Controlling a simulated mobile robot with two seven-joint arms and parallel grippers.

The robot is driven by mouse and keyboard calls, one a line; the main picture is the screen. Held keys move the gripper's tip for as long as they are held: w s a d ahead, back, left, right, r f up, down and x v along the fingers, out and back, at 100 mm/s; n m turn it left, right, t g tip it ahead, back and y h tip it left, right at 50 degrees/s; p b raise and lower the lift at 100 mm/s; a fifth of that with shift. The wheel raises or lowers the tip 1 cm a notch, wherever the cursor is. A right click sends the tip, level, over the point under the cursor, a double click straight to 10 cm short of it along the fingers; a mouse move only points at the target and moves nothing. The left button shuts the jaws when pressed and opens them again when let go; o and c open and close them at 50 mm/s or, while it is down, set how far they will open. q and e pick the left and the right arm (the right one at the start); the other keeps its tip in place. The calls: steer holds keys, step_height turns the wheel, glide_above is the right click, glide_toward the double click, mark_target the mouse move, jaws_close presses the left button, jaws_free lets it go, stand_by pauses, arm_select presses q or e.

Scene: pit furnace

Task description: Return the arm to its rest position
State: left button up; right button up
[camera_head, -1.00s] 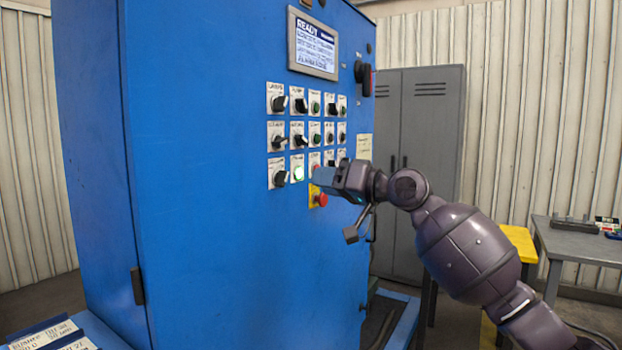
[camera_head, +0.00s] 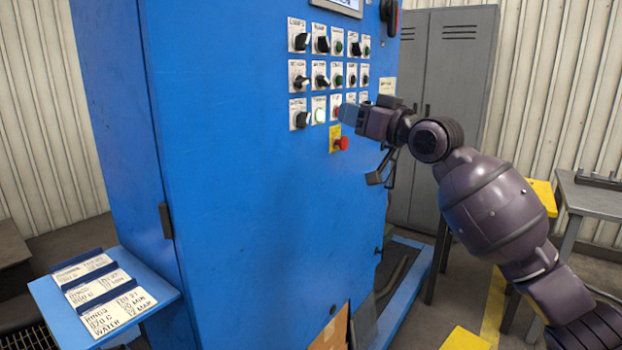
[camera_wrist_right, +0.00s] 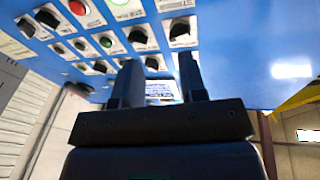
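My right arm (camera_head: 490,205) comes in from the lower right, with its elbow bent, and reaches toward the blue control cabinet (camera_head: 250,200). My right gripper (camera_head: 350,113) is at the lower right of the button panel, beside a red button (camera_head: 336,102) and just above the red emergency stop (camera_head: 342,143). In the right wrist view my right gripper (camera_wrist_right: 160,72) shows two dark fingers apart with nothing between them. The panel's knobs and buttons lie beyond the fingers. Contact with the panel cannot be made out. My left gripper is not in view.
A green button (camera_head: 319,115) is lit. A blue shelf with cards (camera_head: 165,292) juts out at the lower left. A grey locker (camera_head: 450,80) stands behind the arm, with a grey table (camera_head: 597,200) and a yellow-topped stand (camera_head: 543,195) at the right.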

steer(key=s+d+f+m+t+h, duration=0.1)
steer(key=s+d+f+h, duration=0.25)
steer(key=f, duration=0.75)
steer(key=s+d+f+t+h+p, duration=0.1)
steer(key=s+d+f+h, duration=0.3)
steer(key=f, duration=0.6)
steer(key=s+d+f+m+t, duration=0.1)
steer(key=s+d+f, duration=0.1)
steer(key=s+f, duration=0.65)
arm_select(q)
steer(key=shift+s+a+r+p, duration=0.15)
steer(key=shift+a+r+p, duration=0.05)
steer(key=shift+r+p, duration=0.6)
arm_select(e)
steer(key=s+d+f+m+g+h, duration=0.1)
steer(key=s+d+f+g+h, duration=0.1)
steer(key=s+f, duration=0.7)
steer(key=s+d+f+m+g+h, duration=0.1)
steer(key=s+d+f+g+h, duration=0.1)
steer(key=s+f, duration=0.7)
steer(key=s+d+f+m+g+h, duration=0.2)
steer(key=s+d+f, duration=0.2)
steer(key=s+f, duration=0.5)
steer(key=shift+s+d, duration=0.35)
steer(key=shift+s, duration=0.75)
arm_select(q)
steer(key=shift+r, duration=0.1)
